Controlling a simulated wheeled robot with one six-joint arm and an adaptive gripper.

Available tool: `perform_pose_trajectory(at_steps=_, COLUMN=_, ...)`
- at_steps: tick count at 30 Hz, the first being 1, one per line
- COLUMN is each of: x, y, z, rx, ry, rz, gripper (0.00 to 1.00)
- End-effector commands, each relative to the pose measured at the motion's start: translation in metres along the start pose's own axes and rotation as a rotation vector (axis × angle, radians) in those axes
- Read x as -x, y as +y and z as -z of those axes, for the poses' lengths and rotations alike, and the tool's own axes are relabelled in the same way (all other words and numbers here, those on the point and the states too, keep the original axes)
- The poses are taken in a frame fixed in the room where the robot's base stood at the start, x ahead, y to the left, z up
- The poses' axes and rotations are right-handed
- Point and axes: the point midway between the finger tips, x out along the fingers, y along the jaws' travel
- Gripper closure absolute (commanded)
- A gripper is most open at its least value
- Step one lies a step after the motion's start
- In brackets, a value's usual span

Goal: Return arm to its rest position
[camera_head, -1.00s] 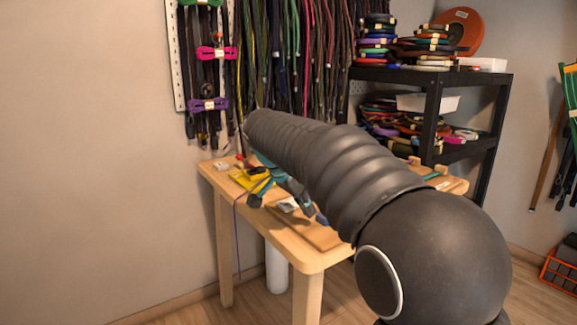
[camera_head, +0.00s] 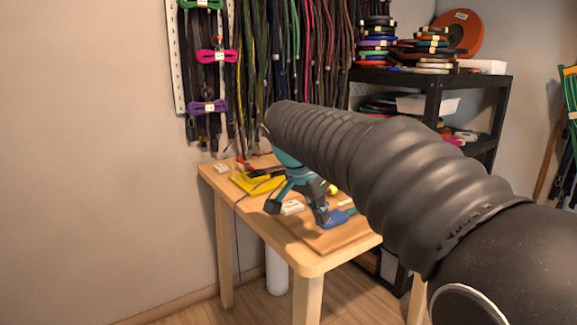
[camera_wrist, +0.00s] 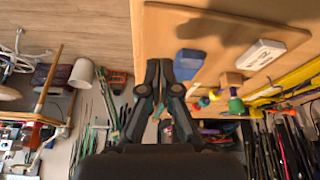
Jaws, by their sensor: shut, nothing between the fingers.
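My gripper (camera_head: 298,186) is teal and black and hangs at the end of my dark ribbed arm, over the wooden table (camera_head: 300,255) in the head view. In the wrist view its two black fingers (camera_wrist: 160,66) are close together, with nothing held between them. A blue block (camera_wrist: 188,63) and a white block (camera_wrist: 257,54) lie on the table near the fingers in the wrist view. I cannot tell whether the fingers touch anything. My arm hides the right part of the table.
A yellow tool (camera_head: 258,184) lies at the table's back left. Many cords (camera_head: 300,55) hang on the wall behind. A black shelf (camera_head: 432,100) with coiled cords stands at the back right. The floor left of the table is clear.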

Motion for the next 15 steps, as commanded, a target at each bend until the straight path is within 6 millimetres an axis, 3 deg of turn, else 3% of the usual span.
perform_pose_trajectory(at_steps=1, x=0.002, y=0.022, z=-0.002, rx=0.037, ry=-0.012, rz=0.019, gripper=1.0)
perform_pose_trajectory(at_steps=3, x=0.001, y=0.046, z=-0.008, rx=0.102, ry=-0.03, rz=0.048, gripper=1.0)
perform_pose_trajectory(at_steps=8, x=-0.003, y=0.098, z=-0.028, rx=0.242, ry=-0.054, rz=0.119, gripper=1.0)
perform_pose_trajectory(at_steps=15, x=-0.016, y=0.169, z=-0.071, rx=0.435, ry=-0.047, rz=0.231, gripper=1.0)
